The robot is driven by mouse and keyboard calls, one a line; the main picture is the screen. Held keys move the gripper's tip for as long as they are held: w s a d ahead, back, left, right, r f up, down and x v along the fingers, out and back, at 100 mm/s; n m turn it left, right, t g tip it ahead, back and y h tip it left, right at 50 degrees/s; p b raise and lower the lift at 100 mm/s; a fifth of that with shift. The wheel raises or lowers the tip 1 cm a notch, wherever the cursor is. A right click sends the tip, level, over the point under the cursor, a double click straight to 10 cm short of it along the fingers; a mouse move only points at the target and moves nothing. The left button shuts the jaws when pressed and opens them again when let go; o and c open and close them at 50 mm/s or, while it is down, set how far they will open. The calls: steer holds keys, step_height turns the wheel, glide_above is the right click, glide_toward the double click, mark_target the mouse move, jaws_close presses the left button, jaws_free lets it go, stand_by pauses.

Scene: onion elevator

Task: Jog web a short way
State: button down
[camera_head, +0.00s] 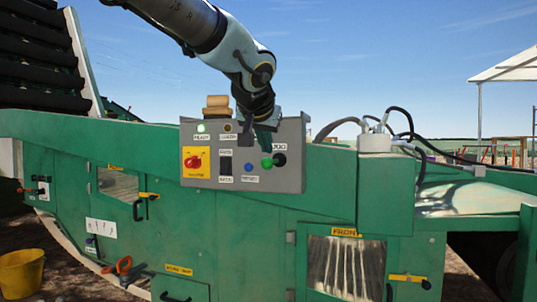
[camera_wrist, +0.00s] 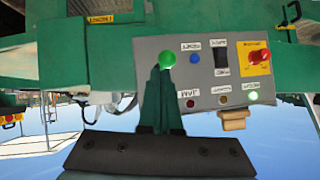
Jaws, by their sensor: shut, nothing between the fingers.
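The grey control panel (camera_head: 225,140) is fixed to the green machine. The button also shows in the wrist view (camera_wrist: 168,58). My gripper (camera_head: 267,148) is shut and empty, fingers pointing down just above the button. In the wrist view my fingertips (camera_wrist: 160,70) overlap the button's edge; I cannot tell whether they touch it. Pale vertical streaks, perhaps the web (camera_head: 345,262), show behind the window below the FRONT label.
The panel also holds a blue button (camera_head: 248,167), a black rocker switch (camera_head: 225,161), a red stop knob (camera_head: 194,162) on yellow and a lit green lamp (camera_head: 201,128). A grey box with cables (camera_head: 375,141) stands to the right. A yellow bucket (camera_head: 21,272) is at lower left.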

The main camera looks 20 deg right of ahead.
steer(key=shift+v, duration=1.1)
steer(key=w+a+f+n+g+y, duration=0.2)
steer(key=w+a+f, duration=0.1)
steer(key=a+f, duration=0.6)
steer(key=w+a+f+n+g+y, duration=0.1)
steer(key=w+a+f+n+y, duration=0.15)
steer(key=a+f, duration=0.7)
steer(key=s+a+f+n+g+y, duration=0.1)
steer(key=s+a+f+n+g, duration=0.1)
steer(key=s+a+f, duration=0.5)
steer(key=s+a+f+n+g+y, duration=0.1)
steer(key=s+a+f+n+g, duration=0.15)
steer(key=a+f, duration=0.65)
step_height(320, 180, up, 32)
steer(key=d+p, duration=0.1)
steer(key=p, duration=3.2)
steer(key=shift+m, duration=0.4)
steer(key=shift+f+h, duration=0.15)
steer(key=shift+h, duration=0.1)
